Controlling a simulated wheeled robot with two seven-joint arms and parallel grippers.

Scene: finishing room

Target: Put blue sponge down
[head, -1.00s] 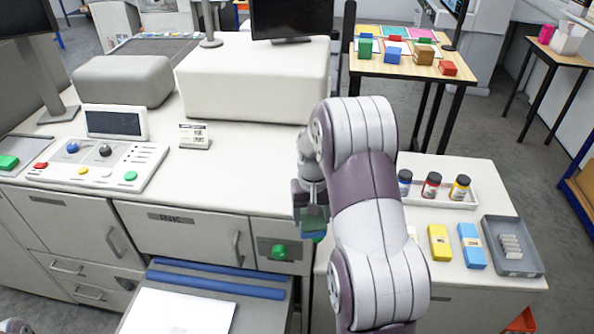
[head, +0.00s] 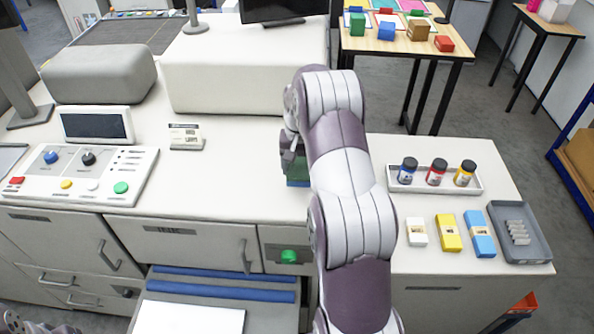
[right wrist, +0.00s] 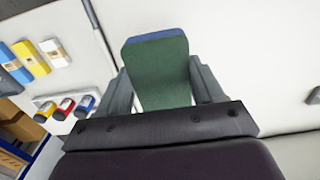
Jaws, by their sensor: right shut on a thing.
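The blue sponge (right wrist: 158,72) has a broad green face and a blue edge in the right wrist view. My right gripper (right wrist: 163,92) is shut on it, with one finger on each side. In the head view the sponge (head: 297,172) shows below the right gripper (head: 293,156), over the front part of the white counter near the ink cabinet. My own arm hides part of it. I cannot tell whether the sponge touches the counter.
Right of my arm, a white tray (head: 402,188) holds three jars. White, yellow and blue packs (head: 478,235) and a grey tray (head: 535,240) lie in front. A control panel (head: 140,192) and a small sign (head: 186,137) stand left. The counter between sign and arm is clear.

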